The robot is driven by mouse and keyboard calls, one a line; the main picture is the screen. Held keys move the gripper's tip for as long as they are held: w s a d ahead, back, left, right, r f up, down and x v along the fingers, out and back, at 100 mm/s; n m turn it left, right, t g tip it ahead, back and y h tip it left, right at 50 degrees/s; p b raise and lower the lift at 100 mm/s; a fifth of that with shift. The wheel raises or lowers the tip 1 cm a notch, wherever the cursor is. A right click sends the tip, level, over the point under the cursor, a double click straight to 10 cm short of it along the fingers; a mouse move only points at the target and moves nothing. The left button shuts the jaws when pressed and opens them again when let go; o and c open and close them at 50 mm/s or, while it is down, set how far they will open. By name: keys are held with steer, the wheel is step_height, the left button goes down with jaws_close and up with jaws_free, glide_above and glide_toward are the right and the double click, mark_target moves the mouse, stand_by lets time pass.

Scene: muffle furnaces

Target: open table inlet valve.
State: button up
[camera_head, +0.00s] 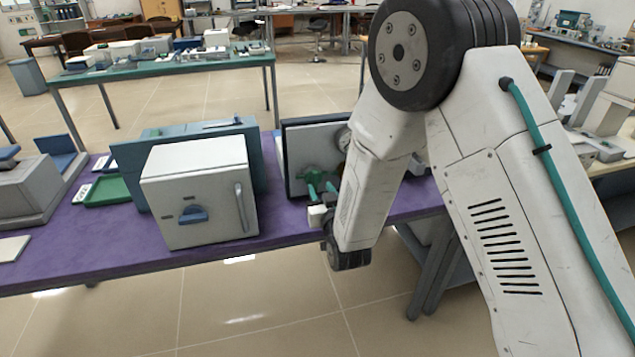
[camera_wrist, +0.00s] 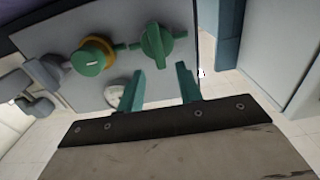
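A grey panel (camera_head: 297,150) with a dark frame stands on the purple table and carries green valve handles. In the wrist view, one green handle (camera_wrist: 157,43) has a raised grip bar, and a round green knob with a yellow ring (camera_wrist: 92,57) sits left of it. I cannot tell which is the table inlet valve. My gripper (camera_wrist: 159,76) is open, its two teal fingers apart with nothing between them. The fingers point at the right green handle, just short of it. In the head view my gripper (camera_head: 321,188) is at the panel's front, partly hiding the valves.
A white furnace box (camera_head: 200,190) with a blue latch and handle stands left of the panel on the purple table (camera_head: 120,240). A pale round gauge (camera_wrist: 115,95) is on the panel below the knobs. A green tray (camera_head: 107,191) lies farther left. Floor in front is clear.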

mark_target(318, 179)
steer(key=shift+x, duration=2.3)
jaws_close()
steer(key=m, duration=0.4)
steer(key=shift+w+d+f+m, duration=0.1)
steer(key=shift+d+m, duration=0.25)
steer(key=shift+m, duration=0.05)
steer(key=m, duration=0.6)
steer(key=d+f+m, duration=0.1)
steer(key=m, duration=0.2)
steer(key=shift+w, duration=0.1)
steer(key=shift+f+m, duration=0.15)
steer(key=shift+m, duration=0.9)
steer(key=shift+f+m, duration=0.15)
steer(key=shift+m, duration=0.9)
